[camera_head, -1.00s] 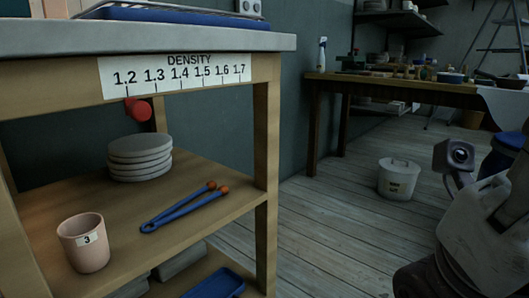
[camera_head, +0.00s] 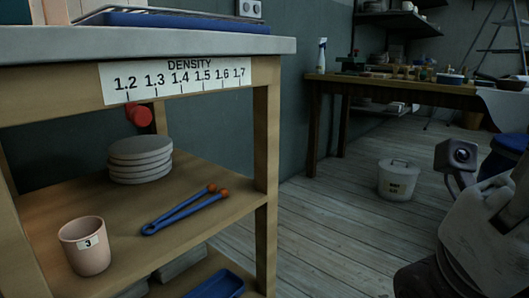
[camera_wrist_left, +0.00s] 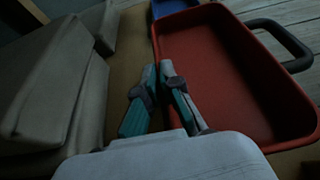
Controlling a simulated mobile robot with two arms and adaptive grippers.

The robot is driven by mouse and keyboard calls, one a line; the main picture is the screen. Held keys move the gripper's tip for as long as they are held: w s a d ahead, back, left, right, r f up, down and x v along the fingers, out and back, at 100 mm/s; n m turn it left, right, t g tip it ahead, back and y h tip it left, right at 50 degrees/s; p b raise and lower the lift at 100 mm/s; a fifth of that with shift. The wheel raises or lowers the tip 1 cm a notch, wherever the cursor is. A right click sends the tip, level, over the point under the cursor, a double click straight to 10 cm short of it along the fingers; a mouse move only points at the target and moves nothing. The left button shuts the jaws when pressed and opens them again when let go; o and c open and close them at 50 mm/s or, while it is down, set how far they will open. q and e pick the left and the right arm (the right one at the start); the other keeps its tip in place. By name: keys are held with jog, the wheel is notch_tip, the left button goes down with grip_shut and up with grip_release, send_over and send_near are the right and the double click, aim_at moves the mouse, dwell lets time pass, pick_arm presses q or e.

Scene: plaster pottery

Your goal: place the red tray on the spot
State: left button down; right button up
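The red tray (camera_wrist_left: 225,75) fills the right half of the left wrist view, with a dark handle at its right end. It lies on a light brown board and looks empty. My left gripper (camera_wrist_left: 158,68) has its two teal-padded fingers close together, one on each side of the tray's left wall, and looks shut on it. My left arm and gripper do not show in the head view. On the right of the head view is part of my right arm; its fingers are not visible. No marked spot can be made out.
Grey blocks (camera_wrist_left: 45,75) lie close left of the left gripper. A blue tray (camera_head: 216,284) sits on the bottom shelf. Above it, the middle shelf holds a pink cup (camera_head: 86,247), blue tongs (camera_head: 177,212) and stacked grey discs (camera_head: 140,160). A white bucket (camera_head: 398,179) stands on the floor.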

pick_arm(q)
notch_tip(320, 180, down, 5)
jog(key=b, duration=0.3)
jog(key=shift+r, duration=0.15)
jog(key=p+v, duration=0.4)
jog(key=v, duration=0.1)
jog(key=p+v, duration=0.2)
jog(key=shift+w+a+r+p, duration=0.2)
jog(key=shift+r+p, duration=0.1)
jog(key=shift+r, duration=0.1)
jog(key=shift+s+a, duration=0.25)
jog(key=shift+s, duration=0.05)
